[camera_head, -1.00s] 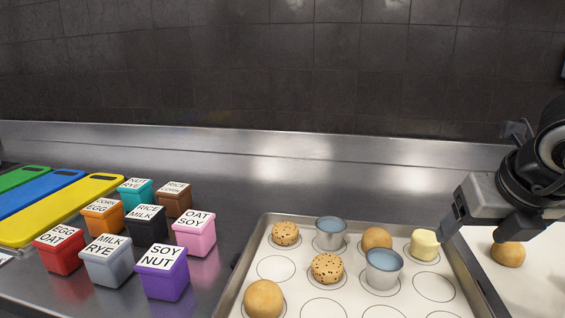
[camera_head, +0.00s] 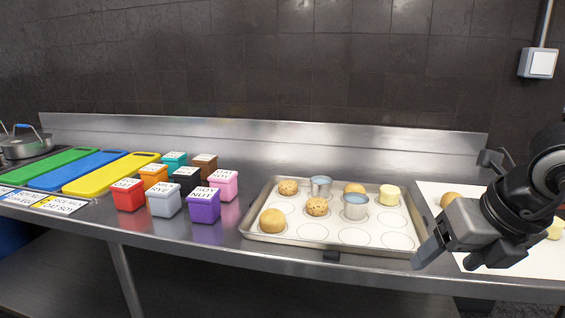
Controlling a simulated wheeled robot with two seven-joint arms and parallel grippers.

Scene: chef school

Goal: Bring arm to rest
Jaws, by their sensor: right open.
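My right gripper (camera_head: 449,255) is in the head view at the right. It is open, with nothing between its fingers. It hangs in front of the counter's front edge, by the right front corner of the metal baking tray (camera_head: 290,238). The tray holds cookies (camera_head: 317,207), plain dough balls (camera_head: 272,220), metal cups (camera_head: 355,206) and a pale yellow piece (camera_head: 389,195) on a sheet with printed circles. My left gripper is not in view.
A white board (camera_head: 437,190) with more dough pieces lies right of the tray, partly behind my right arm. Lidded, labelled tubs (camera_head: 163,200) stand left of the tray. Coloured cutting boards (camera_head: 112,173) and a pot (camera_head: 27,147) are further left. The tiled wall closes the back.

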